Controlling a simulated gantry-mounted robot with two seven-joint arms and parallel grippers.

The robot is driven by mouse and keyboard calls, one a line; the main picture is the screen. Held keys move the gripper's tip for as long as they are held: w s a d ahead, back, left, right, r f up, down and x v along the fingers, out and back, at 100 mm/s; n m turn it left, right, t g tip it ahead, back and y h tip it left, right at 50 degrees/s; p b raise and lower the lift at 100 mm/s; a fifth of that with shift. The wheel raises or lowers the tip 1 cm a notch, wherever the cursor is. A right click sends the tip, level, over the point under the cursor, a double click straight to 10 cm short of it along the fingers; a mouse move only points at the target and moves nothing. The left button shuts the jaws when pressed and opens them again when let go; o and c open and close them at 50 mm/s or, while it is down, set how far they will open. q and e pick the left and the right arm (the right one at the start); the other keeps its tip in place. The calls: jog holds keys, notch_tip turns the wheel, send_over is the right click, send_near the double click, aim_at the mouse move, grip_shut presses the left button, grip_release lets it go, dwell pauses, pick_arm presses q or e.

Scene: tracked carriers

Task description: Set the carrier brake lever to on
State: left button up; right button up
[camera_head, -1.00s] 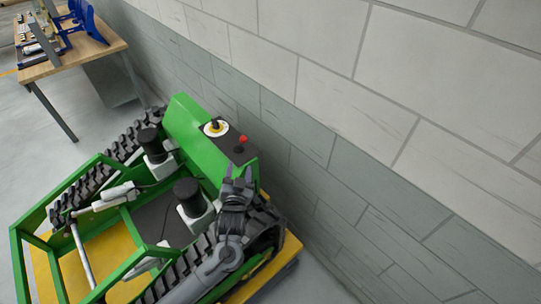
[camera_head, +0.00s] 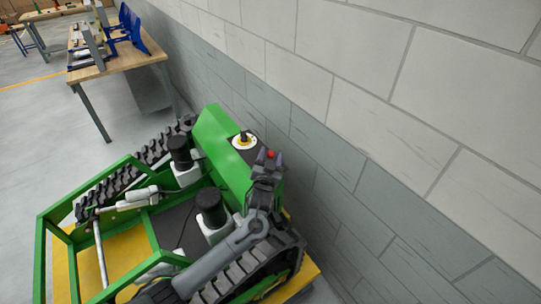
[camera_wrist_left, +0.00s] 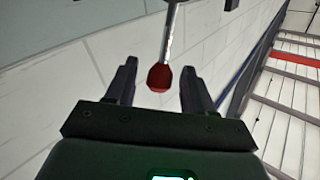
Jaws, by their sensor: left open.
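The green tracked carrier (camera_head: 222,150) stands beside the wall. A lever with a red ball knob (camera_head: 271,153) rises from the control panel at its end; I take it to be the brake lever. My left gripper (camera_head: 270,156) is at this knob in the head view and partly covers the panel. In the left wrist view the red knob (camera_wrist_left: 160,77) on its metal rod shows between the two open fingers of the left gripper (camera_wrist_left: 158,80), with a gap on each side. The lever's base and any on/off marking are hidden. My right gripper is not in view.
A black control on a yellow and white ring (camera_head: 244,141) sits close to the lever. The block wall (camera_head: 335,150) runs close along the carrier's right side. A workbench (camera_head: 120,57) stands at the back left. The floor (camera_head: 45,130) left of the carrier is clear.

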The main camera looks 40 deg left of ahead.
pick_arm(q)
jog(key=shift+w+a, duration=0.2)
jog(key=shift+w, duration=0.2)
grip_shut()
